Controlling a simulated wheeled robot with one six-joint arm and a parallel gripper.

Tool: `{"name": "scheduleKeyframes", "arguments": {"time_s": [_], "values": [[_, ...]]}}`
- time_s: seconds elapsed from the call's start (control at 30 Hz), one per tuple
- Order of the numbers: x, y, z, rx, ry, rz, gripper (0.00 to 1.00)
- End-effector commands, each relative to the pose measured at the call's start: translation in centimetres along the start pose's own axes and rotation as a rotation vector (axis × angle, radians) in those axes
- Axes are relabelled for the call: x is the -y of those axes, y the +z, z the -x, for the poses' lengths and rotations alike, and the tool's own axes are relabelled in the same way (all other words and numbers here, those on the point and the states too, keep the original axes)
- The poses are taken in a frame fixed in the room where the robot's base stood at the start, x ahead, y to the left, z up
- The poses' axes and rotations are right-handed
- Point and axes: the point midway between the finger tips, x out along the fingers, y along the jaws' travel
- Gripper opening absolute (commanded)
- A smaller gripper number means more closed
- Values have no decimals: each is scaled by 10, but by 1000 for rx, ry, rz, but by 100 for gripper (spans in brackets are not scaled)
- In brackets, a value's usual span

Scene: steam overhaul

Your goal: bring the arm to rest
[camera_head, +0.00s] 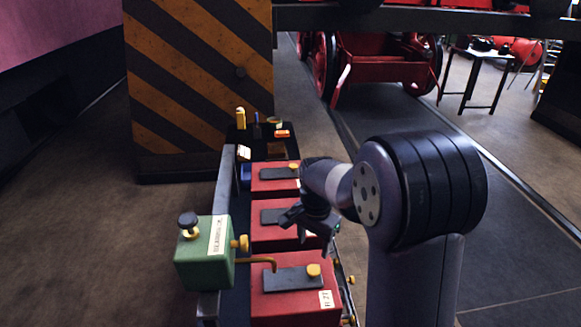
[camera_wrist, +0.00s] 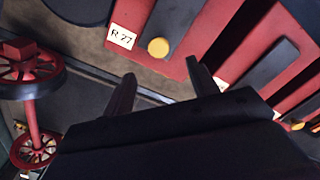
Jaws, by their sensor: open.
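My gripper (camera_head: 310,222) hangs at the end of my bent arm, above and beside the row of red boxes in the head view. In the wrist view, its two dark fingers (camera_wrist: 160,85) stand well apart with nothing between them. A red box with a white label (camera_wrist: 122,37) and a yellow knob shows beyond the fingertips. The gripper looks close to the middle red box (camera_head: 270,236), but I cannot tell whether it touches. My forearm and wrist hide part of the boxes' right side.
A green box (camera_head: 205,252) with brass fittings stands left of the nearest red box (camera_head: 297,304). A third red box (camera_head: 262,183) is farther back. Behind are a dark tray of small items and a striped pillar (camera_head: 200,75). Red wheeled machinery (camera_head: 380,65) stands beyond. Floor on the left is clear.

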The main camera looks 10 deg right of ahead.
Motion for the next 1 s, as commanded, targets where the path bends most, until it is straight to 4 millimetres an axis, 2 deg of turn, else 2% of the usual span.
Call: {"name": "scheduleKeyframes", "arguments": {"time_s": [0.4,0.57,0.73,1.0], "values": [[-2,0,-75,4,6,0,56],[-2,0,-98,2,4,-1,56],[-14,-14,-97,0,1,-3,56],[-19,-19,-98,0,1,-1,56]]}}
